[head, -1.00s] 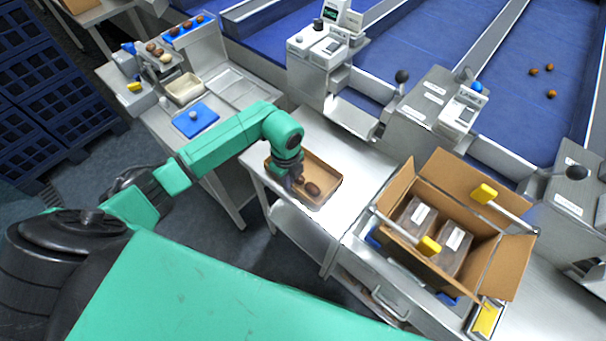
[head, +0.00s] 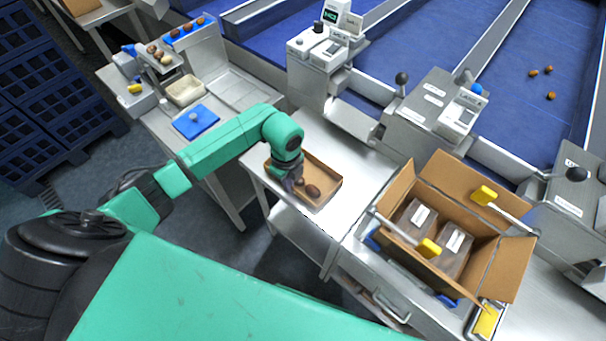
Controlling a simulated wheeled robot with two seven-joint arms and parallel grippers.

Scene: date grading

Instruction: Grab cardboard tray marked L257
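A shallow brown cardboard tray (head: 325,173) with a few dark dates in it lies on the steel table, near its front edge. No L257 mark can be read on it from here. My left gripper (head: 290,184) points down at the tray's left side, over or at its left wall. The arm hides that part of the tray, and the fingers are too small and dark to tell whether they are open or closed on the wall. My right gripper does not show.
A large open cardboard box (head: 463,187) with dark labelled packs and yellow-ended clamp bars stands to the right. A blue scale plate (head: 196,121) and a beige bin (head: 186,90) are at the left. Bare steel table (head: 365,170) lies between tray and box.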

